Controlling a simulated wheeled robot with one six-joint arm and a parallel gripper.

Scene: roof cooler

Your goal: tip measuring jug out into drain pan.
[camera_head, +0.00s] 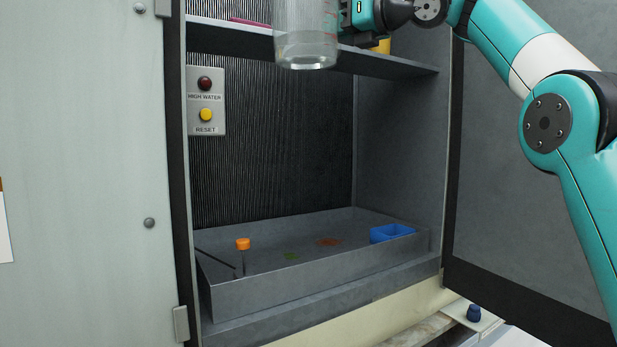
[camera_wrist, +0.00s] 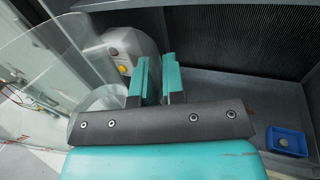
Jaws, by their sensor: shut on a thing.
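The measuring jug (camera_head: 306,35) is clear, with red markings and what looks like clear liquid low inside. It hangs upright at the top of the head view, in front of the shelf, its top cut off by the frame. My gripper is shut on the jug; its fingers (camera_wrist: 160,80) show in the wrist view, with the jug's clear wall (camera_wrist: 60,55) to their left. The drain pan (camera_head: 320,285) is a grey shallow tray on the cabinet floor, well below the jug. An orange-topped float (camera_head: 243,245) stands in its left part, and a blue open box (camera_head: 393,233) sits at its right.
A shelf (camera_head: 400,65) crosses the cabinet above the pan. A panel with a red lamp (camera_head: 204,84) and a yellow reset button (camera_head: 206,115) is on the left. The open door (camera_head: 535,170) stands at the right. The space between shelf and pan is clear.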

